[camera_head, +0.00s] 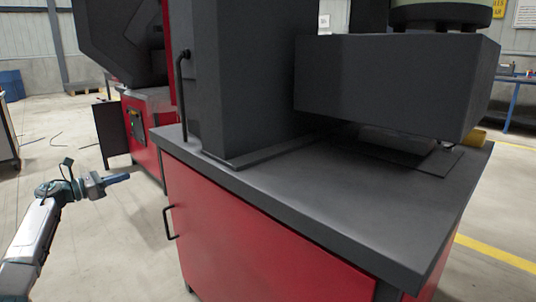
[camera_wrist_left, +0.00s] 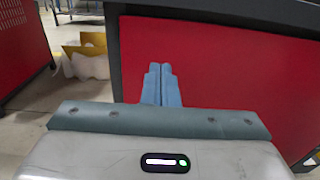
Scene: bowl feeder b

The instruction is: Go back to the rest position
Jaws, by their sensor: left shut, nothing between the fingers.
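My left gripper (camera_head: 118,179) shows at the left in the head view, with its arm coming in from the lower left corner. It is held out over the open floor, to the left of the red machine cabinet (camera_head: 245,235). In the left wrist view its two blue fingers (camera_wrist_left: 161,84) lie side by side, shut and empty, in front of a red panel (camera_wrist_left: 230,80). My right gripper is not in view.
The cabinet's dark top (camera_head: 340,205) carries a tall dark column (camera_head: 250,80) and a large dark box (camera_head: 390,85). A black handle (camera_head: 169,223) sticks out from the red front. Another red machine (camera_head: 150,135) stands behind. The floor (camera_head: 110,240) at left is clear.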

